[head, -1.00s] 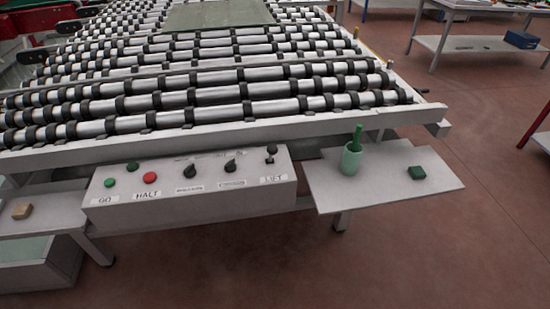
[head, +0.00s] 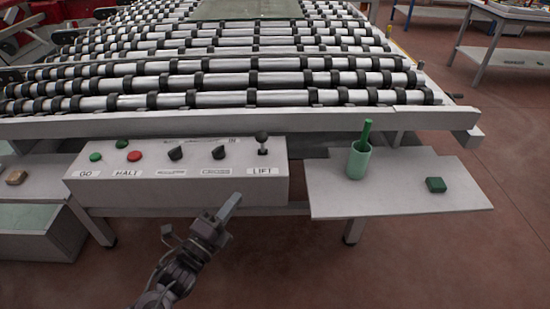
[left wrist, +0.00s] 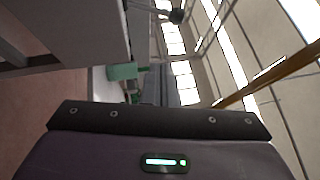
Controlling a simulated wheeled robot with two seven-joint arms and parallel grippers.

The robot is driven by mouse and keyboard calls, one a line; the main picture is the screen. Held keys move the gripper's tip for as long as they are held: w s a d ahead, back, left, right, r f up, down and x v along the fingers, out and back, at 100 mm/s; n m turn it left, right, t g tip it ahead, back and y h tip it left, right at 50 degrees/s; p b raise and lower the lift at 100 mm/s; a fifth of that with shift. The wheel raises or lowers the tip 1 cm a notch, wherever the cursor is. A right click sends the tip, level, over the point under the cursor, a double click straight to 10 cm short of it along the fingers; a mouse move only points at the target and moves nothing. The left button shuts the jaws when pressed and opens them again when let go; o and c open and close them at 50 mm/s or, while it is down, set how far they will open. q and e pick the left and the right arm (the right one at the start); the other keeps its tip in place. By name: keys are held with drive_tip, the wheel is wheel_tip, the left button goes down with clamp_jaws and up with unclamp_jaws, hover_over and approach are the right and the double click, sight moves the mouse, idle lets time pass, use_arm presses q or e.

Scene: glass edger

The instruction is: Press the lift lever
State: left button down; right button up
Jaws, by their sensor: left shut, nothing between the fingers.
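The lift lever (head: 262,141) has a dark ball knob on a short stem. It stands upright at the right end of the grey control box (head: 180,186), above the LIFT label. My left gripper (head: 233,200) is shut and empty, in front of the box, below and left of the lever and apart from it. My right gripper is not in view.
Green and red buttons and two black knobs (head: 176,153) sit left of the lever. A side shelf (head: 400,196) holds a green cup (head: 358,160) with a green-handled tool and a green block (head: 436,184). The roller table (head: 240,122) stands behind the box.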

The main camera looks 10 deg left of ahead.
use_arm(q)
drive_tip(key=a+r+p+x, duration=0.1)
drive_tip(key=r+p+x, duration=0.1)
drive_tip(key=x, duration=1.1)
drive_tip(key=shift+a+r+m+h+p, duration=0.15)
drive_tip(key=shift+r+m+h+p, duration=0.2)
drive_tip(key=shift+p, duration=0.3)
drive_tip(key=shift+r, duration=0.1)
